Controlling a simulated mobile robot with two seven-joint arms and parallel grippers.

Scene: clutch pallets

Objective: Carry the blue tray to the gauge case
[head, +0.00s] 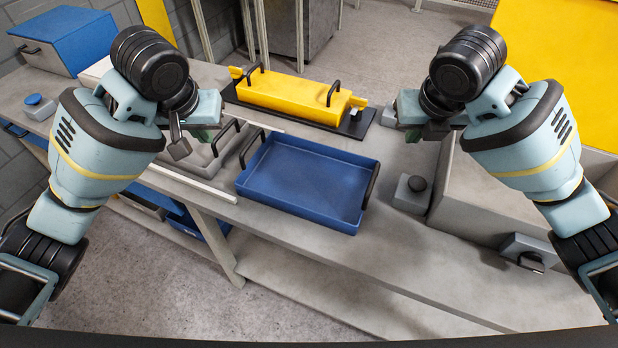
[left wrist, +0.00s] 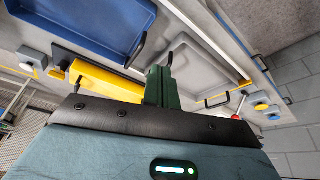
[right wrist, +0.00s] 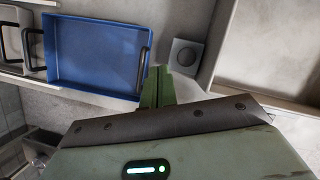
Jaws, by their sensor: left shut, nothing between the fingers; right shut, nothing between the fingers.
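The blue tray (head: 305,182) sits empty on the grey bench, with a black handle at its left and right ends. It also shows in the left wrist view (left wrist: 95,22) and the right wrist view (right wrist: 92,55). A yellow case (head: 292,95) with two black handles lies on a dark base behind the tray; I cannot tell whether it is the gauge case. My left gripper (head: 182,150) is shut and empty, left of the tray and apart from it. My right gripper (head: 412,134) is shut and empty, to the right of and behind the tray.
A grey tray (head: 205,152) with a handle stands left of the blue tray. A grey box with a black knob (head: 411,192) stands to its right, beside a large grey bin (head: 480,205). A blue case (head: 65,40) is at the far left. Bare bench lies in front.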

